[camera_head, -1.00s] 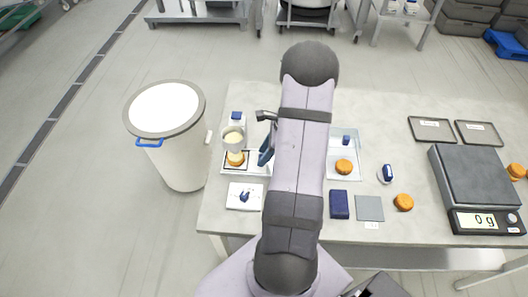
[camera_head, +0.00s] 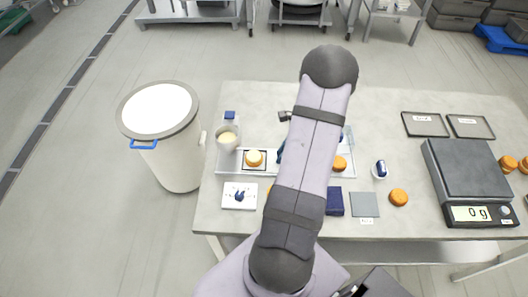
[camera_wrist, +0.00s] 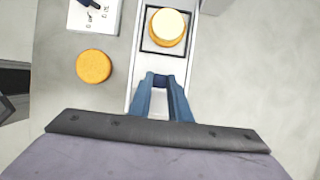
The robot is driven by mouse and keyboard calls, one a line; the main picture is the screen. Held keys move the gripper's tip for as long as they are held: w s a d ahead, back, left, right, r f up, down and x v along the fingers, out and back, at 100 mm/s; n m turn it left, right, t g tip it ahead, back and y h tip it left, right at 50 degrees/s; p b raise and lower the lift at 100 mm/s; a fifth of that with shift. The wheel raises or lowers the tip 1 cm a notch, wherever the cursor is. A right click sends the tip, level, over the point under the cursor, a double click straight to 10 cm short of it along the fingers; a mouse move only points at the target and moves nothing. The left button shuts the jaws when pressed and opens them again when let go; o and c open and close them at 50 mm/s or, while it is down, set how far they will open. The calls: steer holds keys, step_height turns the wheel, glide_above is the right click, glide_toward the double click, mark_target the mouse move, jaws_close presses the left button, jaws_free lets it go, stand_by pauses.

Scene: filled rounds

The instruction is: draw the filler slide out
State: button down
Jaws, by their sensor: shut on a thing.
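The filler slide (camera_wrist: 178,66) is a long pale strip with a dark square frame. A biscuit round topped with pale cream (camera_wrist: 168,27) sits in that frame; it also shows in the head view (camera_head: 254,158). The filler cup (camera_head: 227,138) with pale filling stands to the left of the round, which is clear of it. My gripper (camera_wrist: 160,80) has blue fingers and is shut on the slide near its end; the grasped part is mostly hidden between them. In the head view my arm hides most of the gripper and the slide's middle.
A white dial card (camera_head: 239,196) lies in front of the slide. A plain orange round (camera_wrist: 93,66) lies beside the slide. Another round (camera_head: 398,197), a blue block (camera_head: 334,201) and a scale (camera_head: 474,185) are to the right. A white bin (camera_head: 160,135) stands left of the table.

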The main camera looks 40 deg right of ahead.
steer(key=shift+s+d, duration=1.1)
steer(key=shift+d, duration=0.05)
steer(key=c, duration=1.6)
jaws_free()
steer(key=shift+s+d, duration=0.1)
steer(key=shift+s, duration=0.05)
steer(key=shift+c, duration=0.2)
steer(key=b+v, duration=0.2)
steer(key=v, duration=0.5)
steer(key=shift+r, duration=0.2)
